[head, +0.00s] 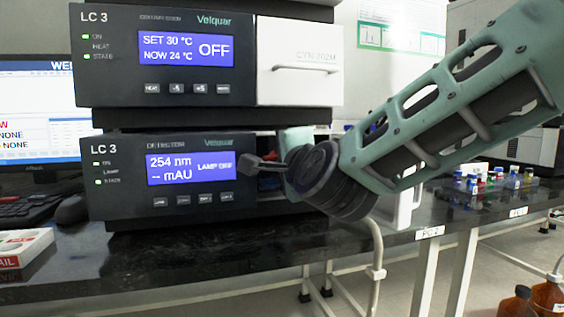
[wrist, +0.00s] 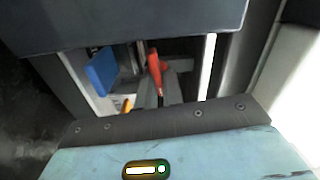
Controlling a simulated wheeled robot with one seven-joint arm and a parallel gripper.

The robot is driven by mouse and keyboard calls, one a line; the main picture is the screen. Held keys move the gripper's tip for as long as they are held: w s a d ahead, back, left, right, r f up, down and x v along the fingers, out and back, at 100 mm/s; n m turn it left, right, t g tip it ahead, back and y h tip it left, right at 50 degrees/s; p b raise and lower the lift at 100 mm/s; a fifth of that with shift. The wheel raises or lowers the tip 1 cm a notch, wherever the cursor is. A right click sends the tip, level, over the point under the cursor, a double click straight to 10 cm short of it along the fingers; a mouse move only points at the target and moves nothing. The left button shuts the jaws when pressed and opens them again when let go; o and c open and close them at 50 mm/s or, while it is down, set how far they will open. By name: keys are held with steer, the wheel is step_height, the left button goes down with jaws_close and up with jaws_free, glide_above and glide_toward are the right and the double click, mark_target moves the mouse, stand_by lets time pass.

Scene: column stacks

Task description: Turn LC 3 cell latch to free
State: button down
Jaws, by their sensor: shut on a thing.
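The LC 3 detector (head: 165,178) is the lower unit of the stack in the head view, its screen reading 254 nm and LAMP OFF. Its right-hand bay is open. Inside, a red lever (wrist: 155,68), seemingly the cell latch, stands nearly upright in the wrist view, leaning slightly. A blue part (wrist: 101,71) is to its left and a small orange part (wrist: 127,104) is below left. My gripper (wrist: 158,92) reaches into the bay and is shut on the red lever. Its fingertips are mostly hidden in the head view, and the lever's lower end is hard to make out.
The LC 3 column oven (head: 155,55) sits above the detector, with a closed white door (head: 300,85). A white panel (head: 405,208) stands right of the bay, partly behind my arm. Coloured vials (head: 490,180) stand farther right. A red-and-white box (head: 22,250) lies at front left.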

steer(key=shift+f, duration=0.1)
stand_by(0.3)
steer(key=c, duration=1.5)
jaws_free()
steer(key=shift+c, duration=0.2)
steer(key=shift+f, duration=0.15)
steer(key=shift+s, duration=0.1)
